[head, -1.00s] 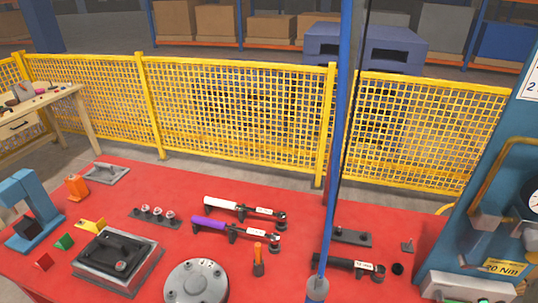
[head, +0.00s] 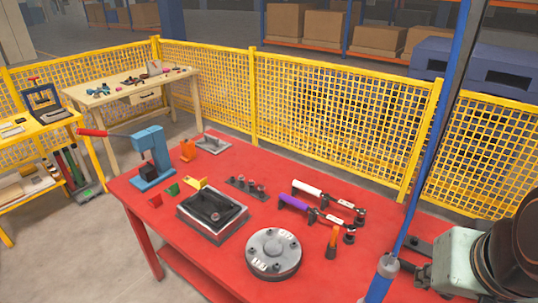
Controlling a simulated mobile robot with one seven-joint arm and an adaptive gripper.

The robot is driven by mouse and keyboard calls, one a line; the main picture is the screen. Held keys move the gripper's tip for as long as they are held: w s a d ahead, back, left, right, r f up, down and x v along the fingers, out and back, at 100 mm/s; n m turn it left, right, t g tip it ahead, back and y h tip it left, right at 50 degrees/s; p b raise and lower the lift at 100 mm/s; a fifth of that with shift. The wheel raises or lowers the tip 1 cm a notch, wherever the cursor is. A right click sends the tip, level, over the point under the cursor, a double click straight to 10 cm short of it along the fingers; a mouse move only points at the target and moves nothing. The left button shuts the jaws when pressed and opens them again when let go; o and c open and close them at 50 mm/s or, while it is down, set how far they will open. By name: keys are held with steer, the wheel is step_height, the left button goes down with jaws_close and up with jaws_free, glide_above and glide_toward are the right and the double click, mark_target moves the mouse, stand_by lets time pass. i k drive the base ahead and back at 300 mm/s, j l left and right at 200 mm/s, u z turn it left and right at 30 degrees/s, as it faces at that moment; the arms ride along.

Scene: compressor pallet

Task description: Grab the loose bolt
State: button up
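I cannot make out a separate loose bolt in the head view. A round grey metal cover (head: 273,253) lies on the red table's near part, with several small bolt-like parts on its top. Left of it sits a dark casting (head: 212,206) on a grey block, with a small round part near its front corner. My gripper is not in view.
The red table (head: 215,272) also holds a purple-handled wrench (head: 294,203), a white-handled wrench (head: 308,189), an orange-handled tool (head: 334,242), a socket holder (head: 246,188) and a blue press (head: 152,160). A blue pole (head: 432,150) crosses the right side. Yellow fencing (head: 330,125) stands behind.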

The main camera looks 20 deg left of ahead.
mark_target(215, 216)
steer(key=j+u, duration=0.1)
steer(key=u, duration=1.35)
steer(key=i+j+u, duration=0.15)
steer(key=i+j, duration=0.2)
steer(key=i+j+u, duration=0.15)
steer(key=i, duration=0.35)
steer(key=i+j+u, duration=0.15)
steer(key=i+j, duration=0.2)
steer(key=i, duration=0.15)
steer(key=k+l+z, duration=0.2)
steer(key=i+j, duration=0.1)
